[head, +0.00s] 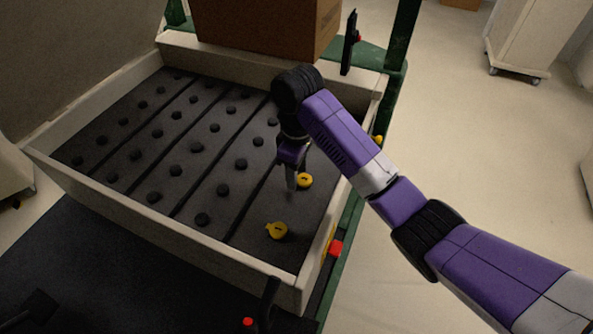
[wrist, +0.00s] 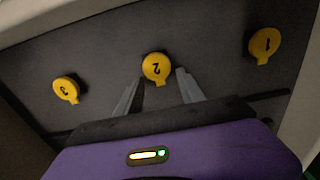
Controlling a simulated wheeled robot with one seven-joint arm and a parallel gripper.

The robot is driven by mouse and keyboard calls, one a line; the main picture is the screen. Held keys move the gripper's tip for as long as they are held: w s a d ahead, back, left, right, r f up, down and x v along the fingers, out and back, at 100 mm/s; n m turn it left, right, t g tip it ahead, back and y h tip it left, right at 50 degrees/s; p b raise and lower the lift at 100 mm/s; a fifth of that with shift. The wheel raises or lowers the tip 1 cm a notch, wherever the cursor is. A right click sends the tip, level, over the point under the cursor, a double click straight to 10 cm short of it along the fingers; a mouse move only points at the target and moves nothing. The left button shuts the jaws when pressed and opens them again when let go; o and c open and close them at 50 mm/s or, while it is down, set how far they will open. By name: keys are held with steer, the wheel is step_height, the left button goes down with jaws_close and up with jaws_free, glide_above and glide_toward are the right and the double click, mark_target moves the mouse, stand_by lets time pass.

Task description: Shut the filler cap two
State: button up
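The yellow filler cap two (wrist: 156,67), round with a small tab and a dark "2", sits at the centre of the wrist view. In the head view it is the yellow cap (head: 305,180) just right of my fingertips. I cannot tell whether its lid is fully seated. My gripper (head: 291,182) points down over the dark cart cover. Its fingers (wrist: 158,80) are spread and empty, on either side of the cap's tab in the wrist view. I cannot tell whether they touch it.
Cap one (wrist: 265,44) is right and cap three (wrist: 66,88) left in the wrist view. Cap one is also nearer in the head view (head: 278,230); my arm seems to hide cap three. Several black knobs dot the cover. Pale walls (head: 170,242) and a cardboard box (head: 262,28) border it.

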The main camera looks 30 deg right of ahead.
step_height(320, 180, up, 8)
steer(key=p, duration=0.4)
steer(key=shift+f+p, duration=0.1)
steer(key=shift+p, duration=0.3)
